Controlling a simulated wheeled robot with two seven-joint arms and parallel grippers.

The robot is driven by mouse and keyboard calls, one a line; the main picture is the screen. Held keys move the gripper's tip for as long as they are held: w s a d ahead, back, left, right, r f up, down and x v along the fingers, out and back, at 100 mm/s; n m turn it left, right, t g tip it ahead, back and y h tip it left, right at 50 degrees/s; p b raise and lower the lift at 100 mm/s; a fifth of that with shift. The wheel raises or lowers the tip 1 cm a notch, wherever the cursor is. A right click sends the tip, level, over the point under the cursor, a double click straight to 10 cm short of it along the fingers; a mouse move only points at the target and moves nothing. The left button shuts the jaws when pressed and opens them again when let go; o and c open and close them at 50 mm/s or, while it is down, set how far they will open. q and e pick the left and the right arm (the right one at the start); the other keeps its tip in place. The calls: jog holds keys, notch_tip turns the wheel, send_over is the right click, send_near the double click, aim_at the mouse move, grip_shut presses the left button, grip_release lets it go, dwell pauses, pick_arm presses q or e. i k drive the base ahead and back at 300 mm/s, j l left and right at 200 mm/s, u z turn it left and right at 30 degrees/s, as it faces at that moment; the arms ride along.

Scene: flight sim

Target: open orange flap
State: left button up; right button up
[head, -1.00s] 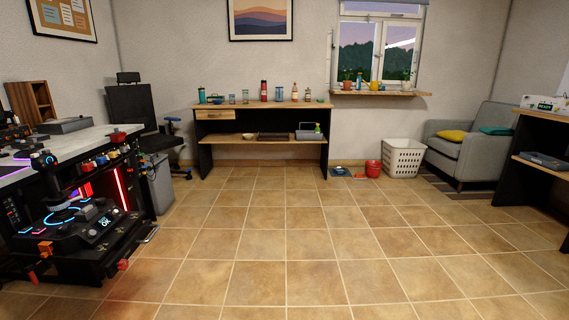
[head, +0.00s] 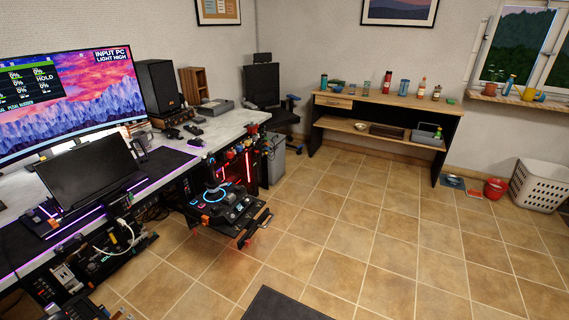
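I cannot make out an orange flap for certain. Small red and orange parts (head: 232,154) show along the desk's right end, too small to tell apart. Below them the flight-control unit (head: 226,207), black with a blue glowing ring and a joystick, juts out from the desk's front. A panel with switches and cables (head: 115,240) is mounted under the desk's nearer left part. Neither of my grippers is in view.
The desk (head: 225,127) runs along the left with a curved monitor (head: 95,85) and a black laptop-like screen (head: 90,172). A dark flat shape (head: 283,305) is at the bottom edge. The tiled floor (head: 370,240) is free. A shelf table (head: 390,104) stands at the back.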

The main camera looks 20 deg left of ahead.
aim_at(204, 218)
jog(key=u, duration=1.35)
jog(key=z, duration=0.7)
jog(key=i+j+z, duration=0.1)
jog(key=z, duration=1.25)
jog(key=j+z, duration=0.2)
jog(key=z, duration=0.5)
jog(key=j+z, duration=0.1)
jog(key=z, duration=0.55)
jog(key=j+z, duration=0.15)
jog(key=z, duration=0.55)
jog(key=j+z, duration=0.1)
jog(key=z, duration=1.25)
jog(key=k+j, duration=0.2)
jog(key=k, duration=0.25)
jog(key=u, duration=0.4)
jog(key=k+u, duration=0.1)
jog(key=u, duration=0.3)
jog(key=j+u, duration=0.1)
jog(key=u, duration=0.7)
jog(key=k+j+u, duration=0.1)
jog(key=u, duration=0.3)
